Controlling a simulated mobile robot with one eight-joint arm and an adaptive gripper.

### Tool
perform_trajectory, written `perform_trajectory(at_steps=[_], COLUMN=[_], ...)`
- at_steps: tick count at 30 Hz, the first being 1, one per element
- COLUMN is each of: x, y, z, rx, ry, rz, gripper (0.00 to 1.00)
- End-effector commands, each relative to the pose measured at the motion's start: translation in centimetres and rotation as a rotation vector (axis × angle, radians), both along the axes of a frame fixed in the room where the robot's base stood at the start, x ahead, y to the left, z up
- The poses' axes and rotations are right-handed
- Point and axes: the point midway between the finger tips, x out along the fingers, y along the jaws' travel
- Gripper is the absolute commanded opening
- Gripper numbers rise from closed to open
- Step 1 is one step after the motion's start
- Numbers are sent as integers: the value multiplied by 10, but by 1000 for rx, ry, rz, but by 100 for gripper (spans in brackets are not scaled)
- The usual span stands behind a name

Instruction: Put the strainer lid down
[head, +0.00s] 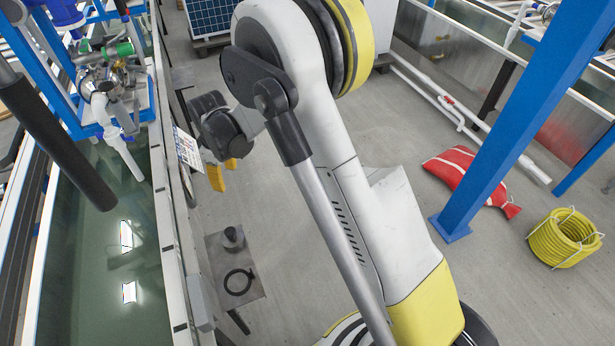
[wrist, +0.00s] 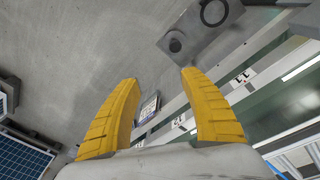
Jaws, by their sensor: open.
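A dark round piece with a raised top, which looks like the strainer lid (head: 232,238), rests on a small grey shelf (head: 217,268) beside the water tank. In the wrist view the same piece (wrist: 174,45) sits near the shelf's edge, beyond my fingertips. A black ring (head: 238,282) lies flat on the shelf apart from it, and it also shows at the top of the wrist view (wrist: 213,12). My gripper (head: 223,175) is above and behind the shelf, with its yellow fingers spread. In the wrist view my gripper (wrist: 159,76) is empty between the fingers.
The long water tank (head: 105,245) runs along the left, with pipework (head: 105,85) at its far end. A printed card (head: 187,150) is at the tank's side. A red sack (head: 470,178), a yellow hose coil (head: 564,240) and a blue post (head: 525,120) are right. Floor between is clear.

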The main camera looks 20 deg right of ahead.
Motion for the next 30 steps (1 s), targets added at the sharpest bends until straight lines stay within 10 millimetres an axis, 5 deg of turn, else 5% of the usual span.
perform_trajectory(at_steps=[1,6,13,21,30], x=[-10,-48,-123,-220,-269], y=[-12,-45,-87,-123,-138], z=[31,114,189,218,210], rx=[11,55,127,226,296], ry=[-24,-111,-226,-356,-434], rz=[-49,-217,-441,-685,-828], gripper=[52,52,52,52,52])
